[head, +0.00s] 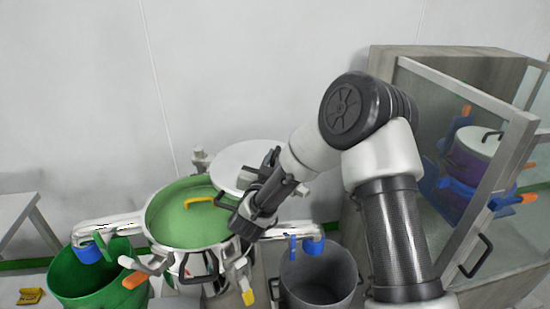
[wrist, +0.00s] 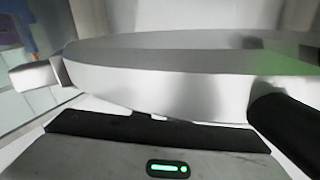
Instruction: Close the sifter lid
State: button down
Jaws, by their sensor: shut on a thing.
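The sifter (head: 165,240) is a round steel vessel with a green inside and a curved yellow piece in it, in the middle left of the head view. Its top is uncovered. The sifter lid (head: 240,158) is a pale grey disc behind and right of the opening, partly hidden by my arm. My gripper (head: 240,222) points down at the sifter's right rim, just in front of the lid. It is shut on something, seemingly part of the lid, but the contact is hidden. The wrist view shows a steel round rim (wrist: 160,88) close up, with green at right.
A green bucket (head: 85,280) stands left of the sifter and a grey bucket (head: 318,282) right of it. Clamps with orange and yellow grips stick out around the sifter. A glass-fronted cabinet (head: 480,265) stands at right, and a grey table (head: 18,212) at far left.

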jog(key=shift+a+r, duration=0.15)
jog(key=c, duration=1.8)
grip_release()
jog(key=v, duration=1.7)
jog(key=shift+s, duration=0.2)
jog(key=shift+c, duration=0.2)
